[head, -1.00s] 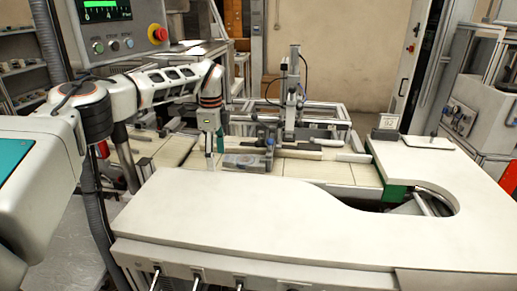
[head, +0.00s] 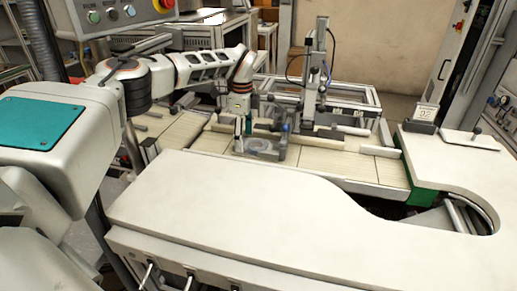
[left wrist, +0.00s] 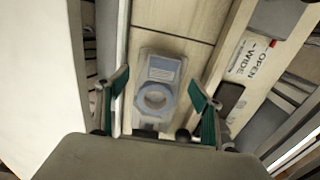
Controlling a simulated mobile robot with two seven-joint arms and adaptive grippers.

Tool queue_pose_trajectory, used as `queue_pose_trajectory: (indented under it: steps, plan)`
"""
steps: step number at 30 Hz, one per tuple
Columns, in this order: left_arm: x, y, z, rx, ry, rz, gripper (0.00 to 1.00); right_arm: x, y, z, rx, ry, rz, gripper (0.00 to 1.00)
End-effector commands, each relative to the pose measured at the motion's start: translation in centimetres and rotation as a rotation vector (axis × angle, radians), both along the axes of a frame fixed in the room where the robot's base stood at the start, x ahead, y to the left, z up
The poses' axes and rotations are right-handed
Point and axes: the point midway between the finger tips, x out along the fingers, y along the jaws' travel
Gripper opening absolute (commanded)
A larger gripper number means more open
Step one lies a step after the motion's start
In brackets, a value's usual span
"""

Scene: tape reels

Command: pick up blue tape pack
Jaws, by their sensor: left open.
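The blue tape pack is a pale blue-grey, clear-looking package with a ring in it. It lies flat on the conveyor in the head view (head: 262,149) and shows in the left wrist view (left wrist: 163,69). My left gripper (head: 241,147) points down beside and partly in front of the pack. In the left wrist view, my left gripper (left wrist: 159,85) is open, with its teal-padded fingers on either side of the pack. Nothing is held between them. I cannot tell the exact height above the pack. My right gripper is not in view.
The pale slatted conveyor (head: 325,161) runs behind the white worktop (head: 235,190), which is bare. A sign reading "OPEN WIDE" (left wrist: 248,60) shows beside the conveyor. A small number display (head: 426,112) stands at right.

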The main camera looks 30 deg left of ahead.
Motion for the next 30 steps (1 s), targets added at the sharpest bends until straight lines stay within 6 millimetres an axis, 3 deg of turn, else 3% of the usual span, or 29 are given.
queue_pose_trajectory:
  steps: [4,11,16,17,30]
  plan:
    - [0.0,0.0,-2.1,0.000,0.001,-0.001,0.67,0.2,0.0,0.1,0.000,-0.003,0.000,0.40]
    - [0.0,0.0,-2.3,0.000,-0.001,-0.001,0.67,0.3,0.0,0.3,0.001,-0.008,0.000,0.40]
    - [0.0,0.0,-2.3,0.000,-0.001,-0.001,0.28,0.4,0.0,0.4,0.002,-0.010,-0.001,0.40]
    - [0.0,0.0,-2.3,0.001,0.000,-0.001,0.24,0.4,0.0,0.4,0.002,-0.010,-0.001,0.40]
    - [-0.1,0.1,-2.1,0.002,0.000,-0.001,0.24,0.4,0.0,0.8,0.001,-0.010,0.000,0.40]
